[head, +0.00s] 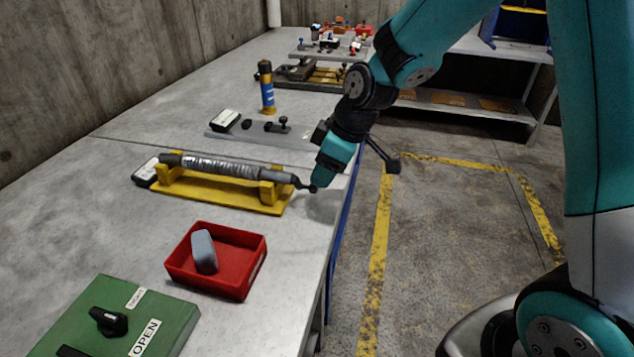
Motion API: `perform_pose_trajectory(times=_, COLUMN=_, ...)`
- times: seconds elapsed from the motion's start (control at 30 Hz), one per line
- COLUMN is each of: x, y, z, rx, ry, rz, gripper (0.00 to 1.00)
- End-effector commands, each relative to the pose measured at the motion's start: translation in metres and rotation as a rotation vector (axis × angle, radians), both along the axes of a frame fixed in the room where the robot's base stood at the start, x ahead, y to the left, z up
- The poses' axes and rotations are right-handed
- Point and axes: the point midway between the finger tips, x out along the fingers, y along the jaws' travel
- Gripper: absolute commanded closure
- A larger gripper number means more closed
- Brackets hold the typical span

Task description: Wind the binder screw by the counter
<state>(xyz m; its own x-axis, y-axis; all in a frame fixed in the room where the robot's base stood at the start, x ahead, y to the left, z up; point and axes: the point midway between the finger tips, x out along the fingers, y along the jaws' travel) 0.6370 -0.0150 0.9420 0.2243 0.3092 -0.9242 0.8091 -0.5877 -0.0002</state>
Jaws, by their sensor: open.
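The binder screw (222,167) is a grey and silver threaded rod lying across a yellow stand (215,192) on the bench. A small white and black box, which looks like the counter (146,171), sits at the stand's left end; its reading is too small to make out. A dark, thin end piece (300,183) sticks out of the screw's right end. My gripper (316,187) is at this end piece, low over the bench near its right edge. It is open. Its fingers are mostly hidden by its teal body, so I cannot tell whether they touch the end piece.
A red tray (256,278) holding a grey-blue block (204,252) stands in front. A green panel (140,312) with black knobs is nearest. A grey plate (262,139) and a blue and orange cylinder (266,88) stand behind.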

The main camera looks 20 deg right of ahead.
Motion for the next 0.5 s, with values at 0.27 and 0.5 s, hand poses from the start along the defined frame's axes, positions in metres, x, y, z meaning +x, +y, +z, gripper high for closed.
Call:
perform_pose_trajectory(times=0.27, x=0.008, y=0.012, z=-0.034, rx=0.001, ry=0.000, rz=0.001, gripper=0.52)
perform_pose_trajectory(times=0.5, x=0.010, y=0.013, z=-0.039, rx=0.001, ry=-0.001, rz=0.000, gripper=0.52)
